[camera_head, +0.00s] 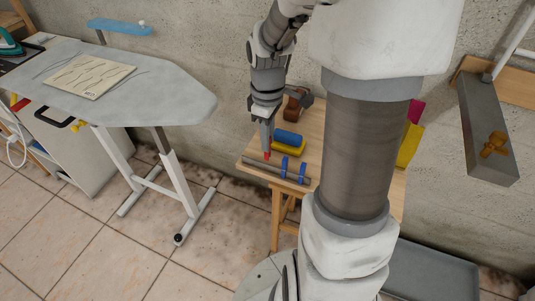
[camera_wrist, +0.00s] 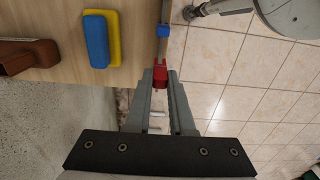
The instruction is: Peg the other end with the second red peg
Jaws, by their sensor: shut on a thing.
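My gripper (camera_head: 267,147) points down over the left end of a long grey bar (camera_head: 261,168) lying along the front edge of the wooden table. It is shut on a red peg (camera_wrist: 159,77), which shows between the fingertips in the wrist view and as a small red spot in the head view (camera_head: 267,155). The peg is at the end of the bar; I cannot tell whether it is seated there. Two blue bands (camera_head: 284,166) (camera_head: 302,172) sit around the bar towards its right. No other red peg is clearly seen.
A blue block (camera_head: 288,137) lies against a yellow one (camera_head: 291,148) behind the bar. A brown object (camera_head: 297,104) stands farther back. My arm hides the table's right part. An ironing board (camera_head: 170,95) stands left, with open floor between.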

